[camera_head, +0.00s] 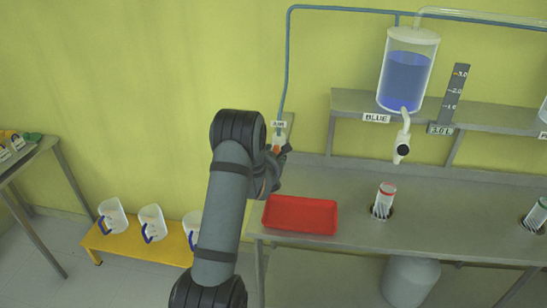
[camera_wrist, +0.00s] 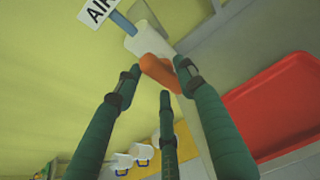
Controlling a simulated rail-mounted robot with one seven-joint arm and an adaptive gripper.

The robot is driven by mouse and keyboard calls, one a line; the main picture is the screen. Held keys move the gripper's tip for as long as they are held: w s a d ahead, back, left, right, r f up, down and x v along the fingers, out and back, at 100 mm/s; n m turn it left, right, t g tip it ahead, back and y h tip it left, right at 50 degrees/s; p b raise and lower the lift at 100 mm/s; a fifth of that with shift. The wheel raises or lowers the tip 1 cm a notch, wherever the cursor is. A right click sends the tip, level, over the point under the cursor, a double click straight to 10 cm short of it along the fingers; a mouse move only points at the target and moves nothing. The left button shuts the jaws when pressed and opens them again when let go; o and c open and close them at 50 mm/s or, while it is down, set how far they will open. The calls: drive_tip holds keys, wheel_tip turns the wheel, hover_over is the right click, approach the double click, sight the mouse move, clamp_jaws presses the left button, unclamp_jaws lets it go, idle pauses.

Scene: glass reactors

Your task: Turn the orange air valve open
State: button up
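The orange air valve handle (camera_wrist: 158,72) sits on a white fitting on the wall pipe, under a sign reading AIR (camera_wrist: 99,10). In the head view the orange valve (camera_head: 276,149) is partly hidden by my wrist. My gripper (camera_wrist: 158,72) has three green fingers spread around the handle, one on each side and one below. The fingertips are very close to the handle; I cannot tell whether they touch it. My gripper also shows in the head view (camera_head: 277,158), mostly hidden behind the arm.
A red tray (camera_head: 300,214) lies on the metal bench just right of my gripper. A tank of blue liquid (camera_head: 406,75) hangs above the bench. White jugs (camera_head: 151,223) stand on a low yellow bench (camera_head: 140,246) at left. The wall is close behind the valve.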

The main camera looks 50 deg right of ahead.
drive_tip(key=shift+o, duration=0.5)
drive_tip(key=shift+s+f, duration=0.1)
drive_tip(key=v, duration=1.2)
drive_tip(key=x, duration=1.2)
